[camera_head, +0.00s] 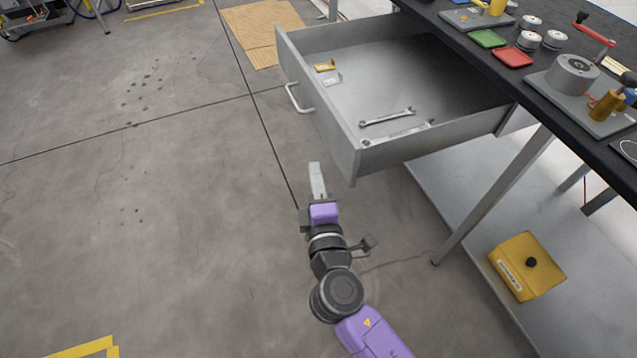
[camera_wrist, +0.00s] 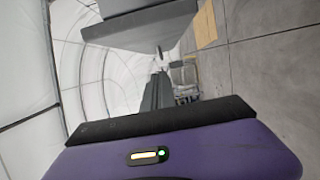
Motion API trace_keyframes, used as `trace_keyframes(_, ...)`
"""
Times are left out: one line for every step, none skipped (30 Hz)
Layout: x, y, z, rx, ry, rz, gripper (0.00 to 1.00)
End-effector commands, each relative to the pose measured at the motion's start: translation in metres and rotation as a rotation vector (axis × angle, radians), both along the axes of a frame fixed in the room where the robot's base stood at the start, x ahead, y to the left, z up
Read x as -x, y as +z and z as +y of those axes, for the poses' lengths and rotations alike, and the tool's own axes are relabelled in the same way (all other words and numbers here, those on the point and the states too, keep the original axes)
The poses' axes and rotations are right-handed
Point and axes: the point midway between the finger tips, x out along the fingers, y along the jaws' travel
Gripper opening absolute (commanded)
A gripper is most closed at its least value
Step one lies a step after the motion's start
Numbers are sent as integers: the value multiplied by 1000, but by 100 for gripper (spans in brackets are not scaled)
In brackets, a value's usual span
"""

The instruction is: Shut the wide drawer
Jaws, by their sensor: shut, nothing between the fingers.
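The wide drawer (camera_head: 330,125) is grey metal and stands pulled far out from under the dark bench top in the head view. Its front carries a pale bar handle (camera_head: 298,99). Inside lie two wrenches (camera_head: 388,117), a small yellow part and a small white part. My gripper (camera_head: 316,166) is shut and empty. It is in front of the drawer, below the handle in the picture and to the left of the front's near corner; I see a gap between them. In the wrist view a grey panel (camera_wrist: 140,25), probably the drawer, shows at the top.
The workbench (camera_head: 560,110) holds red and green trays, metal cylinders and a red-handled tool at the right. A bench leg (camera_head: 500,190) stands below the drawer. A yellow box (camera_head: 527,265) sits on the lower shelf.

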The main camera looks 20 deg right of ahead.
Motion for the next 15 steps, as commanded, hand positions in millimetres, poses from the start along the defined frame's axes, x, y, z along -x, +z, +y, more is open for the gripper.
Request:
trace_keyframes(-11, 2, -3, 0, -1, -2, 0)
trace_keyframes(-17, 2, -4, 0, -1, -1, 0)
trace_keyframes(-25, 2, -7, 0, -2, -2, 0)
trace_keyframes(-30, 1, -8, 1, -1, -1, 0)
trace_keyframes(-36, 2, -9, 0, -1, -2, 0)
trace_keyframes(-43, 1, -11, 0, 0, -1, 0)
trace_keyframes(-48, 2, -12, -1, 0, -1, 0)
trace_keyframes(-47, 1, -18, 0, -3, 2, 0)
trace_keyframes(-45, 1, -25, 0, -3, 2, 0)
trace_keyframes(-45, 1, -30, 0, -3, 2, 0)
trace_keyframes(-45, 1, -33, 0, -2, 2, 0)
trace_keyframes(-45, 1, -38, 0, -2, 2, 0)
trace_keyframes(-45, 1, -41, 0, -2, 2, 0)
trace_keyframes(-45, 1, -43, 0, 0, 1, 0)
trace_keyframes(-45, 0, -46, -1, 0, 1, 0)
